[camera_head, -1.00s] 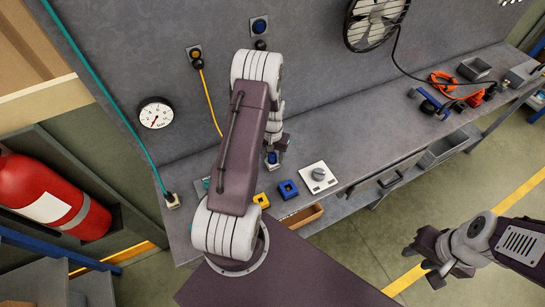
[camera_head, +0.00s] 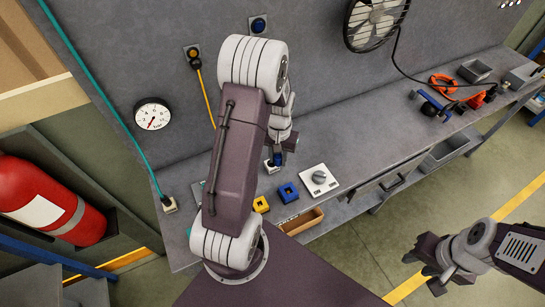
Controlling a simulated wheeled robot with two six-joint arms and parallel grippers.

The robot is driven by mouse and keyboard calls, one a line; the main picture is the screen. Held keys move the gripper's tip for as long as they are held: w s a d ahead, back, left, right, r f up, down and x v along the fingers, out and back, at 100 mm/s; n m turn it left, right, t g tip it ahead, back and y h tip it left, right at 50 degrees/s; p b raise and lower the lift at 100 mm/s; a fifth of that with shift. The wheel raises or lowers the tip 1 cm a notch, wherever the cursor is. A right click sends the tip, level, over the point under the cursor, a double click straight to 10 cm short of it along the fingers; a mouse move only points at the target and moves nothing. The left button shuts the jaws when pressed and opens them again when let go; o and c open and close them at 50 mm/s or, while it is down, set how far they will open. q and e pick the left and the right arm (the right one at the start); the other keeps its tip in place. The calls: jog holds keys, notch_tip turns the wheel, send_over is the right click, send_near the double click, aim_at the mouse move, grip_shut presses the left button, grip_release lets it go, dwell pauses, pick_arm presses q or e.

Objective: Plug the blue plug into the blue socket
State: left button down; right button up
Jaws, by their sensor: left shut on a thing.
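My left gripper (camera_head: 279,150) is low over the bench, shut on a small blue piece, which I take to be the blue plug (camera_head: 277,159). The gripper partly hides it. A pale base (camera_head: 271,167) shows just below the plug; I cannot tell whether they touch. A blue round socket (camera_head: 258,25) sits in a plate on the back wall, above my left arm. A blue square block (camera_head: 288,192) with a dark centre lies on the bench, nearer than the gripper. My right gripper (camera_head: 428,265) is open and empty, off the front of the bench.
A yellow block (camera_head: 261,204), a white plate with a grey knob (camera_head: 319,180) and an open drawer (camera_head: 302,221) are near the plug. A yellow cord hangs from an orange wall socket (camera_head: 193,52). The bench's middle right is clear.

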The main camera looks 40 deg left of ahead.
pick_arm(q)
jog(key=s+d+r, duration=0.3)
jog(key=d+r, duration=0.1)
jog(key=d, duration=0.2)
jog(key=w+a+f+b, duration=0.2)
jog(key=w+a+f, duration=0.3)
jog(key=a, duration=0.5)
jog(key=shift+w+a+f, duration=0.2)
jog(key=shift+a+f, duration=0.05)
jog(key=shift+f, duration=0.3)
dwell(1.2)
